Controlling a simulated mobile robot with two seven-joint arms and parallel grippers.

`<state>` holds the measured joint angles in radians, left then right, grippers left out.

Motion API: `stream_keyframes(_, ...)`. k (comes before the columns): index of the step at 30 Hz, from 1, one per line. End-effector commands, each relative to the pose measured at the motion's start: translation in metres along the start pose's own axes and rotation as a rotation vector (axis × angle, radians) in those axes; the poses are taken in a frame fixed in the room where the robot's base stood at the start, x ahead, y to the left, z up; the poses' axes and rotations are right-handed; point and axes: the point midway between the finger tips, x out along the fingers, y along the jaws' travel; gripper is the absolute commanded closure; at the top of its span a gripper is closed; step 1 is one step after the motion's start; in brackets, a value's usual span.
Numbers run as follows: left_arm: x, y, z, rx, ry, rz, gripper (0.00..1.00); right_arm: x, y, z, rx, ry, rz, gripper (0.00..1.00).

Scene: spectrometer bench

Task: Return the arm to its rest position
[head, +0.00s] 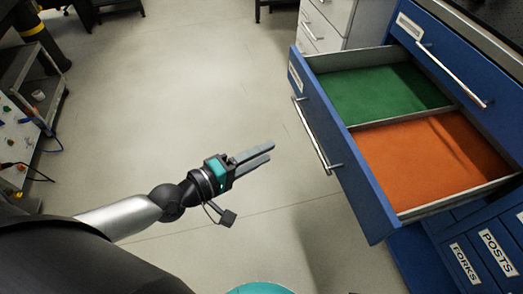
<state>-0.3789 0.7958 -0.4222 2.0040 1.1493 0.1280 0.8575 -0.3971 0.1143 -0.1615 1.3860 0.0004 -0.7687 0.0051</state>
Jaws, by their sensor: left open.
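My left gripper (254,156) is over the open floor in the middle of the head view. Its two grey fingers point right, toward the open drawer, and are apart with nothing between them. My left arm comes in from the lower left, stretched out behind the gripper. The gripper is clear of the drawer front and its handle. My right gripper does not show.
A blue drawer (345,165) stands pulled out at the right, with a green and an orange compartment, both looking empty. Its handle (316,137) faces the gripper. Closed drawers labelled POSTS and FORKS are below. A grey cart (48,105) stands at the left. Floor between is clear.

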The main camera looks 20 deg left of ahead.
Motion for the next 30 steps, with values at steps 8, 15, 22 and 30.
stream_keyframes(8, 0.0, -0.001, -0.001, 0.004, 0.002, -0.002, 0.55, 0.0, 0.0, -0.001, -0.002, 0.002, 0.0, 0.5)
stream_keyframes(15, 0.001, -0.055, -0.029, 0.207, 0.069, -0.129, 0.55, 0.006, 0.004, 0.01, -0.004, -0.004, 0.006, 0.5)
stream_keyframes(22, -0.023, -0.166, -0.06, 0.558, 0.087, -0.439, 0.55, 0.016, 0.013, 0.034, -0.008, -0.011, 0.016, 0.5)
stream_keyframes(30, -0.091, -0.292, -0.035, 0.863, -0.124, -0.832, 0.55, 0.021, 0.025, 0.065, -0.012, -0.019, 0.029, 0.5)
